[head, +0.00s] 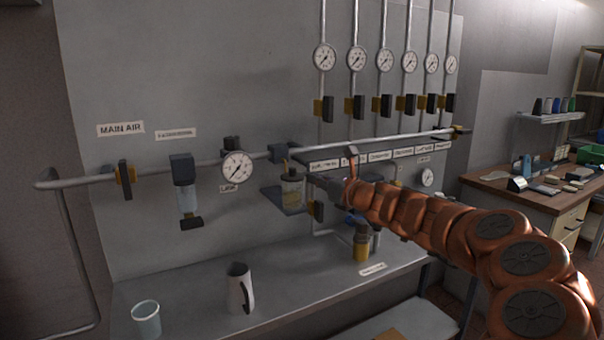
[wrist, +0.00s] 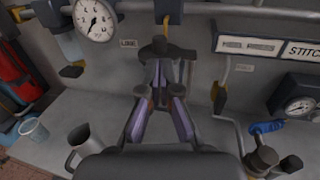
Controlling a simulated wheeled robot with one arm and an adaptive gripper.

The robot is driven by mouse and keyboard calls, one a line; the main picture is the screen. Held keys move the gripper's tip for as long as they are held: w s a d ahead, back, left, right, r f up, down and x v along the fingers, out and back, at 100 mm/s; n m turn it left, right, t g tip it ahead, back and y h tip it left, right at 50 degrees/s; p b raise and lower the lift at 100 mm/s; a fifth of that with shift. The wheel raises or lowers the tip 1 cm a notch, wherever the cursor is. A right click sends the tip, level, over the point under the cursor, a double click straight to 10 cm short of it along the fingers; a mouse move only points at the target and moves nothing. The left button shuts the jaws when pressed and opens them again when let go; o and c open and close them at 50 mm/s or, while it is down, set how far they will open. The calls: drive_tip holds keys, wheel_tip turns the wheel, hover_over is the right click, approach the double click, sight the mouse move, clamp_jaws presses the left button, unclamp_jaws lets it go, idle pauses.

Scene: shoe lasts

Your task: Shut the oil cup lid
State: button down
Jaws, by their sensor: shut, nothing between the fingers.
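The oil cup (head: 292,190) is a clear jar with yellowish contents, mounted under the air pipe beside the round gauge. Its top is small in the head view, and I cannot tell the lid's angle. My gripper (head: 316,181) is just right of the cup, its fingers pointing left toward it; whether they touch is unclear. In the wrist view the fingers (wrist: 162,75) reach forward and come together at their tips, with nothing seen held. A dark shape (wrist: 166,49) lies at the tips and hides what is behind; I cannot tell whether it is part of the cup.
The air pipe (head: 90,181) crosses the panel with valves and a gauge (head: 237,167). A brass fitting (head: 362,244) is below my arm. A jug (head: 240,288) and a cup (head: 146,319) stand on the ledge. The ledge between jug and fitting is clear.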

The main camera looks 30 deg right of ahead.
sight(294, 170)
drive_tip(key=shift+w+a+p, duration=0.2)
drive_tip(key=shift+w, duration=1.2)
drive_tip(key=shift+w+a+p, duration=0.15)
drive_tip(key=shift+w+a, duration=0.05)
drive_tip(key=shift+w, duration=1.2)
drive_tip(key=shift+w+a+p, duration=0.15)
drive_tip(key=shift+w+p, duration=0.3)
drive_tip(key=shift+p, duration=0.2)
drive_tip(key=shift+a+r, duration=0.1)
